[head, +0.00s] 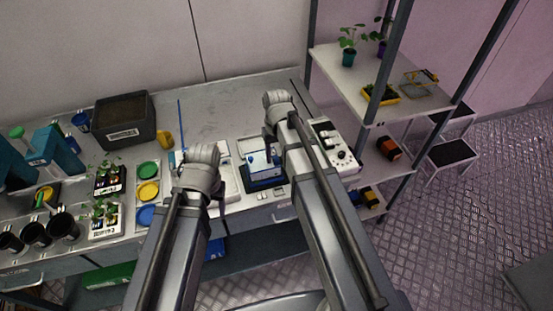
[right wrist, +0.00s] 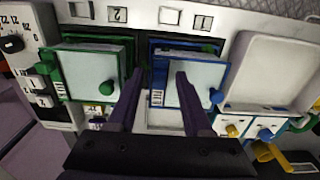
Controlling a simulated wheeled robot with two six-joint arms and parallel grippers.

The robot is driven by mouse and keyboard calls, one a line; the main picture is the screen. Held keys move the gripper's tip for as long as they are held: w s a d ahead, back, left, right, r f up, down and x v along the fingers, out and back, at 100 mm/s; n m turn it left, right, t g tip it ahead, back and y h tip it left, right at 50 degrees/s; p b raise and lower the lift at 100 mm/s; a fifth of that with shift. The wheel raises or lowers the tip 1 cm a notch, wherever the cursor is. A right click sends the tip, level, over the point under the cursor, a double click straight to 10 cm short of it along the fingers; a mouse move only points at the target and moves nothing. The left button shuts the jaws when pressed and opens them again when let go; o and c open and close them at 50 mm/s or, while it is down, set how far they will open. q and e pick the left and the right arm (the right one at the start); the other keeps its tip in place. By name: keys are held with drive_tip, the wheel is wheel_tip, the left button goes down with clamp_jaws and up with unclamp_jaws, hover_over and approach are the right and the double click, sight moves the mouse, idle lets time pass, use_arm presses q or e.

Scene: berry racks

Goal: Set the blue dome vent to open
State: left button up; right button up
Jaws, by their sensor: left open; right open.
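A blue-framed dome box with a pale clear panel (head: 264,160) stands on the bench in the head view. It shows in the right wrist view as a blue frame with a pale panel (right wrist: 198,76) and a round blue knob (right wrist: 217,96) on its right. I cannot tell how its vent is set. My right gripper (right wrist: 159,75) is open and empty, its dark fingers in front of the blue dome and the gap to its left. It partly covers the dome in the head view (head: 268,142). My left gripper (head: 221,195) is open, left of the dome, mostly hidden by its wrist.
A green-framed box (right wrist: 92,75) stands left of the blue one in the right wrist view, and a white-rimmed panel (right wrist: 270,68) right. A control box (head: 335,145), a grey bin (head: 125,118) and seedling trays (head: 108,180) share the bench. A shelf rack (head: 400,105) stands right.

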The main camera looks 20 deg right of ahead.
clamp_jaws()
idle(0.4)
idle(1.0)
